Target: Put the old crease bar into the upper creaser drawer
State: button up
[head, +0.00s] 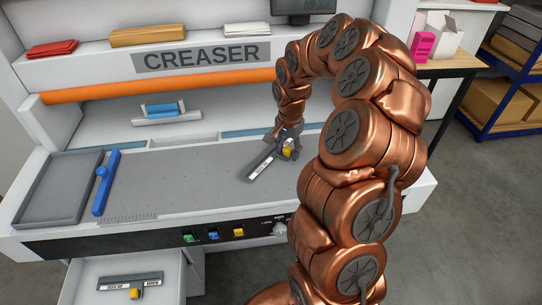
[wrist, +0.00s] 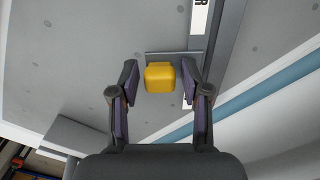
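A grey crease bar (head: 262,168) with a white label and a yellow knob (head: 287,152) is at the creaser bed's right part, under my gripper (head: 290,140). I cannot read its label. In the wrist view the yellow knob (wrist: 160,77) stands between the two fingers of my gripper (wrist: 160,84), with a narrow gap on each side. My gripper is open around it. An open drawer (head: 90,268) below the bed at lower left holds another grey bar (head: 130,282) with a labelled face and yellow knob. Whether a second drawer lies beneath is not visible.
A grey tray (head: 58,190) and a blue bar (head: 105,184) are at the bed's left end. A blue-topped piece (head: 165,110) sits behind the bed. An orange roller (head: 170,85) runs above it. The bed's middle is clear. A table with boxes (head: 440,40) stands at right.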

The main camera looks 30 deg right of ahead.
grip_shut()
dwell(0.3)
jog(key=shift+r+b, duration=0.55)
jog(key=shift+r, duration=0.2)
notch_tip(320, 180, up, 2)
jog(key=shift+s+b, duration=0.1)
jog(key=shift+b, duration=0.4)
jog(key=s+a+b, duration=0.1)
jog(key=s, duration=0.3)
jog(key=s+a+b, duration=0.1)
jog(key=s+b, duration=0.1)
jog(key=s, duration=0.2)
jog(key=s+a+r+b, duration=0.1)
jog(key=s, duration=0.4)
jog(key=shift+s+b, duration=0.1)
jog(key=shift+b, duration=0.25)
jog(key=shift+s+a+r, duration=0.15)
jog(key=shift+s, duration=0.4)
jog(key=shift+s+a+r, duration=0.1)
jog(key=shift+s, duration=0.45)
